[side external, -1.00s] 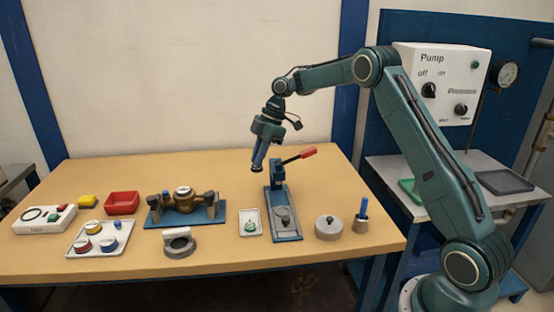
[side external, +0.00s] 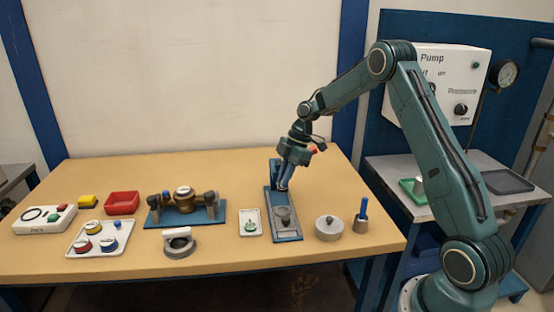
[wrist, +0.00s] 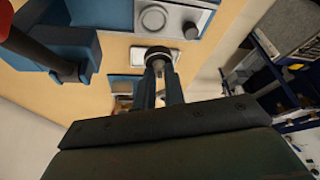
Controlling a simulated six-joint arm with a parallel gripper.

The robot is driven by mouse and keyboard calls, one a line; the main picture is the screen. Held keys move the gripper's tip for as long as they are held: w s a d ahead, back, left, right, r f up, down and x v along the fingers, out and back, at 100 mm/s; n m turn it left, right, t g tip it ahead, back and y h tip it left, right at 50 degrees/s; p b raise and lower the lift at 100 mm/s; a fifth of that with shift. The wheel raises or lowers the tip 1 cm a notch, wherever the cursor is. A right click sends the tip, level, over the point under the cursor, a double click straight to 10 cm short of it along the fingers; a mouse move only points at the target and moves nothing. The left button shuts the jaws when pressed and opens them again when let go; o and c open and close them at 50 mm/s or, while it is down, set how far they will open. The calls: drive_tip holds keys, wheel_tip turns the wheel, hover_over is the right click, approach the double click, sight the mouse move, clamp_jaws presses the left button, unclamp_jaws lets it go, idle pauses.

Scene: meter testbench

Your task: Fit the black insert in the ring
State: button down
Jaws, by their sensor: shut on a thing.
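My gripper (side external: 282,185) is shut in front of the blue press with the red lever, with its fingers pointing down beside the press column. In the wrist view the fingers (wrist: 158,72) close on a small round black insert (wrist: 157,54). In the side view the insert is too small and hidden to make out clearly. A grey ring (side external: 179,251) with a dark opening lies at the front of the table, well left of my gripper. The insert is apart from it.
The press base (side external: 289,235) carries a grey round piece (side external: 284,213). A small white tray (side external: 250,233) lies left of it, and a grey lidded pot (side external: 328,226) right. A blue fixture (side external: 212,213) holds a brass meter body (side external: 183,203). A tray of coloured caps (side external: 76,247) stands further left.

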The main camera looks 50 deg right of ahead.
drive_tip(key=shift+f, duration=1.8)
drive_tip(key=shift+f, duration=2.35)
idle(2.8)
drive_tip(key=c, duration=1.2)
unclamp_jaws()
drive_tip(key=shift+o, duration=0.2)
